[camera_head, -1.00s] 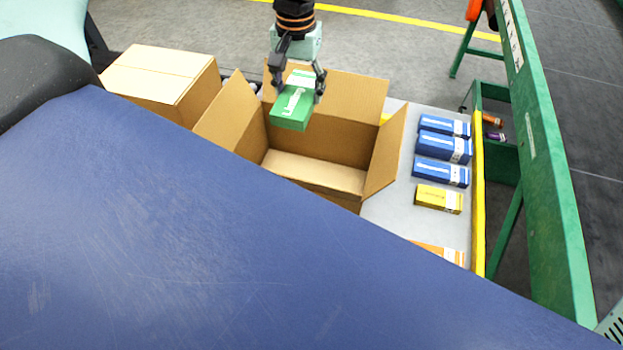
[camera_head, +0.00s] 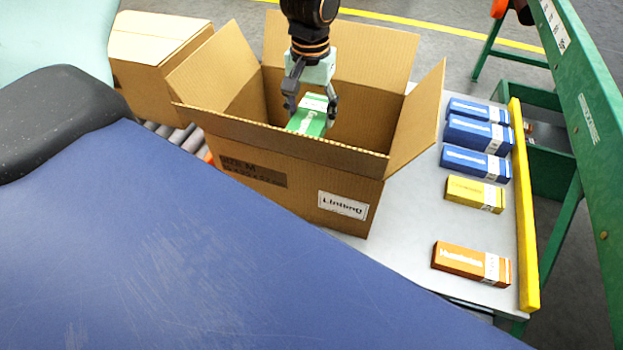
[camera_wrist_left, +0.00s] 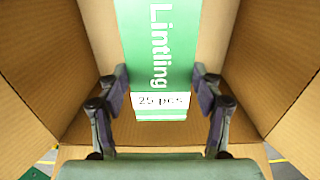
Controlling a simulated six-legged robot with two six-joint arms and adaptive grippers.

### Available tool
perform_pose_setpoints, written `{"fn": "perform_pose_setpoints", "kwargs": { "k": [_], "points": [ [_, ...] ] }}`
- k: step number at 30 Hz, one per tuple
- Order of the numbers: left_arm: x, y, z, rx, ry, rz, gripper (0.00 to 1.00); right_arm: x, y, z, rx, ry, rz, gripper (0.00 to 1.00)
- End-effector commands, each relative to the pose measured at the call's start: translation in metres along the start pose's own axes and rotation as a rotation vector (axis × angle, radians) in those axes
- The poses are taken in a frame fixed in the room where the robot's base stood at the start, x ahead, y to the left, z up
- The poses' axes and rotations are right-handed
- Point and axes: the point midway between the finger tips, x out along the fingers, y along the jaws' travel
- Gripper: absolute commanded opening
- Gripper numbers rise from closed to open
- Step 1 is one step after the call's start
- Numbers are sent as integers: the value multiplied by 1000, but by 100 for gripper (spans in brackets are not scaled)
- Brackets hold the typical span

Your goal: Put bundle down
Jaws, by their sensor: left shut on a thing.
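The green bundle (camera_head: 308,117) is a small green box with a white label band, held inside the open cardboard box (camera_head: 262,160). My left gripper (camera_head: 311,103) comes down from above and is shut on it. In the left wrist view the bundle (camera_wrist_left: 158,50) reads "Lintling" and "25 pcs", with the gripper fingers (camera_wrist_left: 160,95) on its two sides. Cardboard walls surround it there. The front wall of the box hides the bundle's lower part in the head view, so I cannot tell whether it touches the bottom. My right gripper is not in view.
Several blue bundles (camera_head: 475,134), a yellow bundle (camera_head: 474,194) and an orange bundle (camera_head: 470,263) lie on the grey table (camera_head: 400,230) right of the box. A yellow rail (camera_head: 524,220) edges the table. A closed carton (camera_head: 160,65) stands behind left.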

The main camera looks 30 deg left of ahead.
Motion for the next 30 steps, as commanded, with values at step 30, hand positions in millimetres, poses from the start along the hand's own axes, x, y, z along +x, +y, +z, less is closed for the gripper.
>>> {"fn": "perform_pose_setpoints", "kwargs": {
  "k": [30],
  "points": [
    [133,1,-2,0,0,-1,29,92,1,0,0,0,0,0]
  ]
}}
